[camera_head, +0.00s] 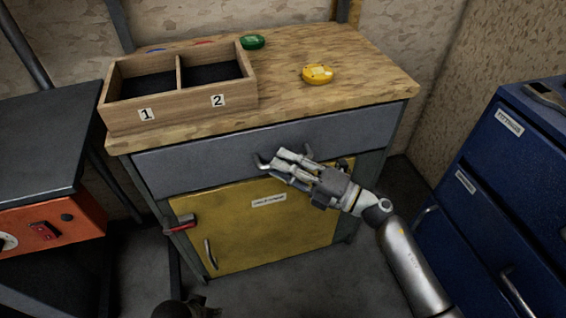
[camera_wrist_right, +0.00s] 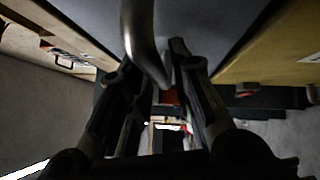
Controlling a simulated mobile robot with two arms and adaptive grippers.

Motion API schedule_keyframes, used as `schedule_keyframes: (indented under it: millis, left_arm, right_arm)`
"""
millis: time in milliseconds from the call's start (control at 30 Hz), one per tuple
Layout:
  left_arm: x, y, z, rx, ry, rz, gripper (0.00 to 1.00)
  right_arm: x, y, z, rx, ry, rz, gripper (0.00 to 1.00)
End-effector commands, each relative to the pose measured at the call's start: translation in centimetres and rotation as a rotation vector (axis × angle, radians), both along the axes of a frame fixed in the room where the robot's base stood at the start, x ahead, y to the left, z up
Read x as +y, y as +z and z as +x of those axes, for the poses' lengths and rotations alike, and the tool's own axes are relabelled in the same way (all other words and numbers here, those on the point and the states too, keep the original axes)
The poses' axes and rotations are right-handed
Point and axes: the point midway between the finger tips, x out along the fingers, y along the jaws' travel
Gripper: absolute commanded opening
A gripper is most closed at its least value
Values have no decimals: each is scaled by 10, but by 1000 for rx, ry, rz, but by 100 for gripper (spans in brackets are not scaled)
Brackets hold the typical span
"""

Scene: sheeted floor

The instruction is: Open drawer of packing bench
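The packing bench (camera_head: 350,60) has a wooden top and a wide grey drawer (camera_head: 205,160) below it. The drawer front looks flush with the bench. Its curved metal handle (camera_head: 262,161) is mostly covered by my right gripper (camera_head: 284,166) in the head view. In the right wrist view the handle (camera_wrist_right: 141,40) runs between the two fingers of my right gripper (camera_wrist_right: 152,75). The fingers stand apart, one on each side of the bar. Whether they touch it is hard to see.
A two-compartment wooden box (camera_head: 180,110), a yellow item (camera_head: 317,74) and a green item (camera_head: 252,42) are on the bench top. A yellow cupboard door (camera_head: 262,235) is below the drawer. Blue cabinets (camera_head: 500,190) stand right. A dark-topped orange unit (camera_head: 50,230) stands left.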

Motion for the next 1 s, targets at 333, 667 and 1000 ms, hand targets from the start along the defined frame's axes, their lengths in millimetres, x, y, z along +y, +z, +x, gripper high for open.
schedule_keyframes:
  millis: [333, 667, 1000]
  left_arm:
    - [0, 0, 0, 1, 0, -1, 40]
    - [0, 0, 0, 1, 0, -1, 40]
    - [-1, 2, 1, -6, 0, -2, 40]
  right_arm:
    - [6, 1, 3, 0, -1, 0, 21]
    - [6, 1, 3, 1, -1, 0, 0]
    - [5, 1, -1, 2, -1, -1, 0]
